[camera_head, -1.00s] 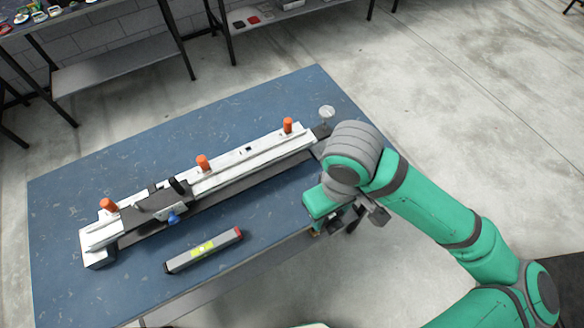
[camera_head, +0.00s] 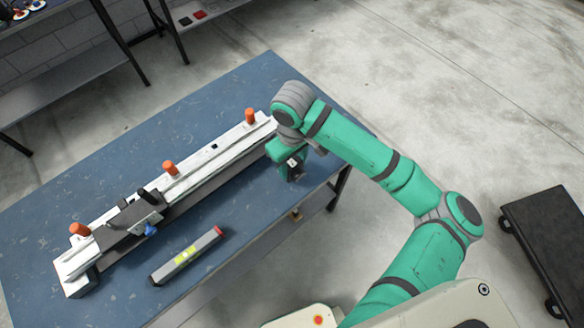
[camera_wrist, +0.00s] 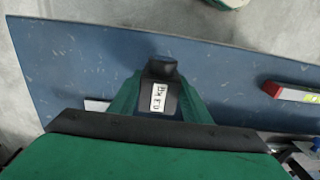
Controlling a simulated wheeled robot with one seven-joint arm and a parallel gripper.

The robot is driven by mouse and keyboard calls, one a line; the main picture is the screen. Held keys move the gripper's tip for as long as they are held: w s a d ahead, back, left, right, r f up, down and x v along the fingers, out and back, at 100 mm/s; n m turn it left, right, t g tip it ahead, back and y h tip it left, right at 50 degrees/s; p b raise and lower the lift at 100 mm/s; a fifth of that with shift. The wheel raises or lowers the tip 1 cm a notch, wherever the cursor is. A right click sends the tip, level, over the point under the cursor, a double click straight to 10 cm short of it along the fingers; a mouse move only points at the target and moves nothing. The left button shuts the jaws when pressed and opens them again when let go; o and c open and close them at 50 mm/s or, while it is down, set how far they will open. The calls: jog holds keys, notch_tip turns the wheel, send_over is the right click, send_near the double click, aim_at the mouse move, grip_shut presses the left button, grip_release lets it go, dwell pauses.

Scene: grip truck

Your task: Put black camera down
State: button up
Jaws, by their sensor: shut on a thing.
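My gripper (camera_head: 291,170) is over the right end of the blue table (camera_head: 237,92), just below the right end of the long white rail fixture. In the wrist view, the green fingers of my gripper (camera_wrist: 158,88) are shut on the black camera (camera_wrist: 160,70), which carries a white label with dark print. In the head view the black camera (camera_head: 297,176) shows only as a small dark shape under my gripper, mostly hidden by it. I cannot tell whether it touches the tabletop.
The white rail fixture (camera_head: 200,171) with orange knobs runs along the table. A grey spirit level (camera_head: 187,256) lies near the front edge; it also shows in the wrist view (camera_wrist: 294,92). A dark flat cart (camera_head: 548,240) stands at right. The tabletop around my gripper is mostly clear.

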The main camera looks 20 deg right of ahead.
aim_at(292, 168)
jog(key=shift+w+f, duration=0.3)
notch_tip(292, 168, down, 2)
jog(key=shift+w+d+f, duration=0.1)
jog(key=shift+f, duration=0.5)
jog(key=shift+f, duration=0.1)
jog(key=o, duration=0.9)
jog(key=shift+f, duration=0.1)
jog(key=shift+o, duration=0.2)
